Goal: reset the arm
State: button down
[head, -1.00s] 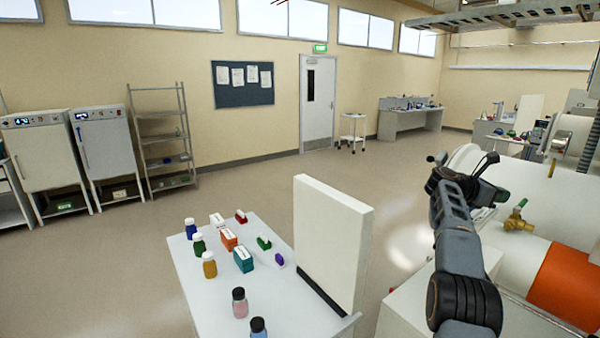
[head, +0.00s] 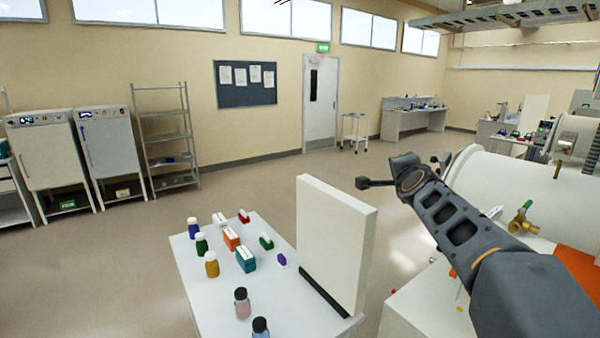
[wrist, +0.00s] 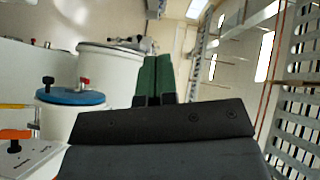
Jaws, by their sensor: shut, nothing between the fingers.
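My arm (head: 455,225) reaches up from the lower right of the head view, its wrist end raised in front of the white glovebox cylinder (head: 515,175). The fingers of my gripper are not clearly visible there. In the wrist view, my gripper (wrist: 155,65) shows as two green fingers side by side, shut with nothing between them. They point into open air, with the white drum (wrist: 100,62) beyond them to the left.
A white table (head: 215,315) with bottles, small boxes and an upright white panel (head: 335,240) stands left of my arm. A valve with a green handle (head: 520,218) is right of it. In the wrist view, a blue-lidded vessel (wrist: 70,97) is at left. The floor behind is free.

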jog(key=s+a+f+n+g+y, duration=0.1)
jog(key=s+a+f+n+g, duration=0.2)
jog(key=s+f+n+g, duration=0.2)
jog(key=s+a+f+n+g+y, duration=0.1)
jog(key=s+a+f+n+g, duration=0.3)
jog(key=s+f+n, duration=0.6)
jog(key=s+f+g, duration=0.1)
jog(key=s+f, duration=0.3)
jog(key=s, duration=0.2)
jog(key=s+f+g, duration=0.1)
jog(key=s+f, duration=0.4)
jog(key=s, duration=0.2)
jog(key=shift+s+n+g, duration=0.25)
jog(key=shift+n+g, duration=0.05)
jog(key=shift+n, duration=0.1)
